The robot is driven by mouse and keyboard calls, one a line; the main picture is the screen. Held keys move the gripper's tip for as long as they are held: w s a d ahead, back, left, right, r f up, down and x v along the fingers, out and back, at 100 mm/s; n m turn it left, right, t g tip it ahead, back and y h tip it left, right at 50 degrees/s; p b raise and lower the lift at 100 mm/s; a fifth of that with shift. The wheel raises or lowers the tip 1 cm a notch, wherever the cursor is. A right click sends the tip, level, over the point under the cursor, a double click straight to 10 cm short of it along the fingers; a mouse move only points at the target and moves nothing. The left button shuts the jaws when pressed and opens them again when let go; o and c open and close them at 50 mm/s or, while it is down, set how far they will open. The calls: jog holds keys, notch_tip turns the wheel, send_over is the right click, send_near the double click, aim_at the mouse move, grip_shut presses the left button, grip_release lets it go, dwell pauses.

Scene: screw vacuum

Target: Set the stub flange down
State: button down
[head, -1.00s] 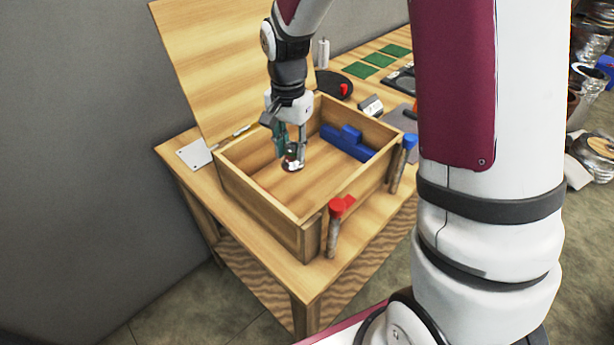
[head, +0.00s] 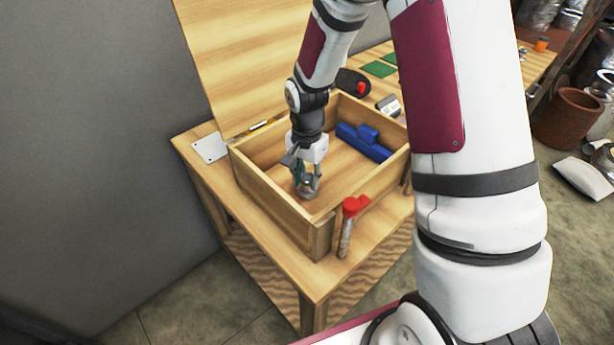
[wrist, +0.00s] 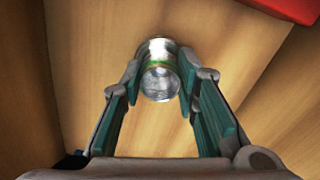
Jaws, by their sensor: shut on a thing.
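The stub flange (wrist: 158,72) is a short shiny metal cylinder, seen between my fingertips in the wrist view. My gripper (head: 307,184) is shut on it, low inside the open wooden box (head: 265,195). In the head view my fingers hide most of the flange, and it shows only as a small grey patch. In the wrist view my gripper (wrist: 158,85) points at bare wood below the flange. I cannot tell whether the flange touches the box floor.
A blue T-shaped block (head: 366,142) lies in the box's back right part. A red-topped clamp (head: 348,228) is at the box's front edge. The lid (head: 240,60) stands open behind. A white plate (head: 210,148) lies left of the box.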

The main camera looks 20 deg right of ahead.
aim_at(307, 178)
jog(key=c, duration=1.2)
grip_release()
jog(key=shift+f, duration=0.1)
notch_tip(307, 178, up, 12)
jog(key=s+r+n+t, duration=0.2)
jog(key=s+r+n, duration=0.3)
jog(key=s+r, duration=0.65)
jog(key=s+r+n, duration=0.1)
jog(key=s, duration=0.3)
jog(key=s+r+n+t, duration=0.1)
jog(key=s+r+n, duration=0.1)
jog(key=s, duration=0.3)
jog(key=s+r+n+t, duration=0.1)
jog(key=s+n, duration=0.1)
jog(key=s, duration=0.2)
jog(key=shift+s+d+r, duration=0.2)
jog(key=shift+d+r, duration=0.1)
jog(key=shift+d, duration=0.05)
